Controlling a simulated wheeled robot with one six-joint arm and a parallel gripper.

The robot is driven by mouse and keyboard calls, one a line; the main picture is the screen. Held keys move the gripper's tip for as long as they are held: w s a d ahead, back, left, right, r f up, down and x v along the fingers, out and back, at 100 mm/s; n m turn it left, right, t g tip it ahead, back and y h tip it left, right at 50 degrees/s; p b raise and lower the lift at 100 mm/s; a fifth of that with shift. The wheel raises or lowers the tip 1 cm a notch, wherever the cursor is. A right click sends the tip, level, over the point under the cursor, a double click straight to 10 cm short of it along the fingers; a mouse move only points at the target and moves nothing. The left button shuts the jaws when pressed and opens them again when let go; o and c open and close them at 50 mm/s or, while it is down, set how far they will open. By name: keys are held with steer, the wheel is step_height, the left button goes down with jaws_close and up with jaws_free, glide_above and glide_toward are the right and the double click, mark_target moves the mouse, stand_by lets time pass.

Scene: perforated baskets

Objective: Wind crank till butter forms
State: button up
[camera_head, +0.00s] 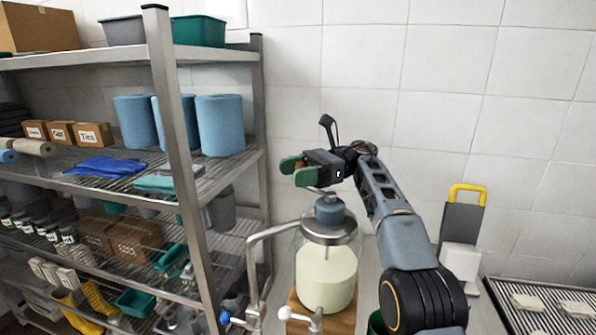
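A glass churn jar (327,275) stands upright on a wooden board (344,320), with pale cream-coloured contents filling much of it. On its metal lid sits a blue-grey gear housing (329,210). A short metal crank arm (317,191) shows at the top of the housing; its outer end and handle are hidden or too small to make out. My gripper (298,170), with green fingertips, is just above and left of the housing, close to the crank. A narrow dark gap shows between the fingertips, and I cannot tell whether they hold the crank handle.
A metal tap (262,240) with blue and white knobs stands left and in front of the jar. A loaded metal shelf (262,130) fills the left. A yellow-handled grey object (463,215) leans at the wall. A rack (520,318) with white blocks is at right.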

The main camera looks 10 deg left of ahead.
steer(key=shift+w+f, duration=0.1)
stand_by(0.3)
steer(key=shift+r, duration=0.45)
steer(key=s+d+r+b, duration=0.5)
steer(key=s+d+r, duration=0.2)
steer(key=s+r, duration=0.5)
steer(key=shift+d, duration=0.15)
steer(key=shift+r, duration=0.1)
steer(key=shift+c, duration=0.2)
